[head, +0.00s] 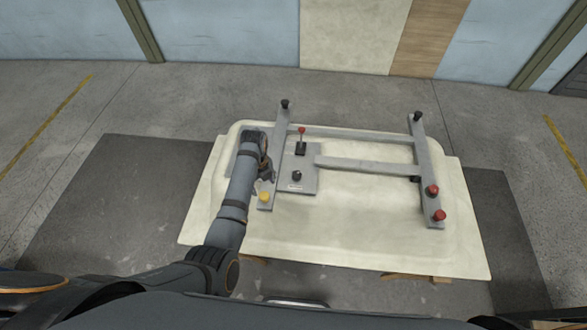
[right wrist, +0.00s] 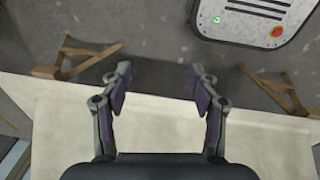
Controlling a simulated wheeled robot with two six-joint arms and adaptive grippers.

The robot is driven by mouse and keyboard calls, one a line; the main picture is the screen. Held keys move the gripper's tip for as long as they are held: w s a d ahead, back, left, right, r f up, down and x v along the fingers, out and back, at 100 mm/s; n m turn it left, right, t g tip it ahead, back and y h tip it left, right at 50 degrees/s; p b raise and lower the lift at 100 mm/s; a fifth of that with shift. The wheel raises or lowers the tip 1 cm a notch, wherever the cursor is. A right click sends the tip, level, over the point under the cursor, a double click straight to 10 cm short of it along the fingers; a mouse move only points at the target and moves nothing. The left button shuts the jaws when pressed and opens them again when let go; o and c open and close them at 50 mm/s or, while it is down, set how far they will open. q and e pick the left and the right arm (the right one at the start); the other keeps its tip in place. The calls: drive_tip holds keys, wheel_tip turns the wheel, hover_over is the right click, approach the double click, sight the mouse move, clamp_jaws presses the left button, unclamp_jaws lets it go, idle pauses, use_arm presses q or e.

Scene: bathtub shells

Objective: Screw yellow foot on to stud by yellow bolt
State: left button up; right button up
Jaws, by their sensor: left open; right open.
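The steel frame (head: 365,166) lies on the upturned pale bathtub shell. A small yellow piece (head: 265,197) sits at the near end of its left bar; I cannot tell whether it is the yellow bolt or the yellow foot. No other yellow piece shows. My left gripper (head: 265,170) is over the left bar, just behind the yellow piece, mostly hidden by my own wrist. It is open. My right gripper (right wrist: 158,88) is open and empty above the shell's edge in the right wrist view. It does not show in the head view.
The bathtub shell (head: 350,240) rests on wooden trestles (right wrist: 85,62). Two red pieces (head: 432,190) stand on the right bar's near end, black ones (head: 285,104) on the far ends. A plate holds a red-tipped lever (head: 301,131) and a black knob (head: 297,175). The near shell surface is clear.

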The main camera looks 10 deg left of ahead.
sight(264, 195)
use_arm(q)
drive_tip(key=shift+w+d+r+m, duration=0.2)
drive_tip(key=shift+d+r+m, duration=0.1)
drive_tip(key=shift+r, duration=0.3)
drive_tip(key=shift+s+a, duration=0.1)
drive_tip(key=shift+a, duration=0.15)
drive_tip(key=shift+s+a+f, duration=0.1)
drive_tip(key=shift+a+f, duration=0.05)
drive_tip(key=shift+a, duration=0.15)
drive_tip(key=f+b, duration=0.2)
drive_tip(key=f, duration=0.1)
drive_tip(key=f+b, duration=0.3)
drive_tip(key=shift+d+b, duration=0.2)
drive_tip(key=shift+b, duration=0.15)
drive_tip(key=shift+f+p, duration=0.15)
drive_tip(key=shift+p, duration=0.2)
drive_tip(key=shift+a+f, duration=0.3)
drive_tip(key=shift+f, duration=0.4)
use_arm(e)
drive_tip(key=shift+m, duration=0.4)
drive_tip(key=f, duration=0.3)
drive_tip(key=s+f, duration=0.1)
drive_tip(key=shift+s+a+f, duration=0.1)
drive_tip(key=shift+a+f, duration=0.15)
drive_tip(key=shift+f, duration=0.05)
use_arm(q)
drive_tip(key=shift+d, duration=0.15)
use_arm(e)
drive_tip(key=shift+d, duration=0.1)
drive_tip(key=shift+r, duration=0.15)
